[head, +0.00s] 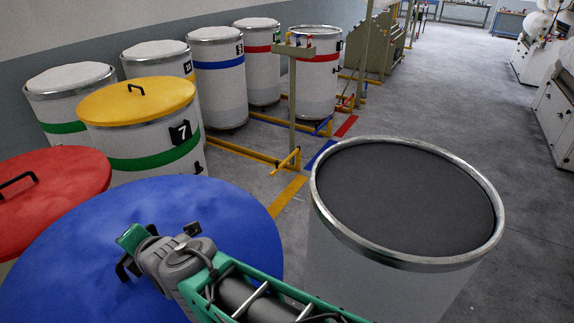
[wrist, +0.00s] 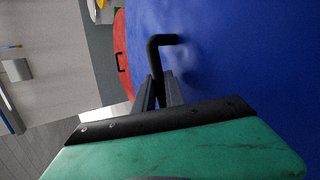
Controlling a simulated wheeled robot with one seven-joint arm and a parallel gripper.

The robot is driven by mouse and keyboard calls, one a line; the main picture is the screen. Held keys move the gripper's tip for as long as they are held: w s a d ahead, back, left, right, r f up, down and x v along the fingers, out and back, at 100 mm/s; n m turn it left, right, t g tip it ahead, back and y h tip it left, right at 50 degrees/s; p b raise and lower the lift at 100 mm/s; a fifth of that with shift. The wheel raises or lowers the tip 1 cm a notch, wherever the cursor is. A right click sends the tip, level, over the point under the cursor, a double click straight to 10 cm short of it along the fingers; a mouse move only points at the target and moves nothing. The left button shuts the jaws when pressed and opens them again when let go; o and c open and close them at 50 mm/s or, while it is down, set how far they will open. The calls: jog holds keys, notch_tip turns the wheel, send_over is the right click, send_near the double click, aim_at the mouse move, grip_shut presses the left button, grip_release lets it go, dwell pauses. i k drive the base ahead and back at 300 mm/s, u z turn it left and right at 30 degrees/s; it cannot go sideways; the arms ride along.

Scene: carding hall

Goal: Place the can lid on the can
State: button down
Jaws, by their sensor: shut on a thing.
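A large blue can lid (head: 215,235) with a black handle fills the lower left of the head view. My gripper (head: 128,258) is at this handle; in the wrist view its two fingers (wrist: 162,92) are closed on the black handle (wrist: 160,48) of the blue lid (wrist: 240,60). An open can (head: 485,235) with a metal rim and a dark grey inside stands to the right of the blue lid. The lid is apart from this can in the picture. What is under the blue lid is hidden.
A red lid (head: 60,190) lies at the left edge, beside the blue one. A can with a yellow lid (head: 150,90) and number 7 stands behind. Several banded cans line the wall. A yellow floor rail (head: 240,152) and post (head: 292,105) stand behind; the aisle (head: 450,100) is clear.

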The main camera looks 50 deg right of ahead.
aim_at(402, 193)
jog(key=z, duration=0.5)
jog(key=i, duration=0.85)
jog(key=z, duration=0.7)
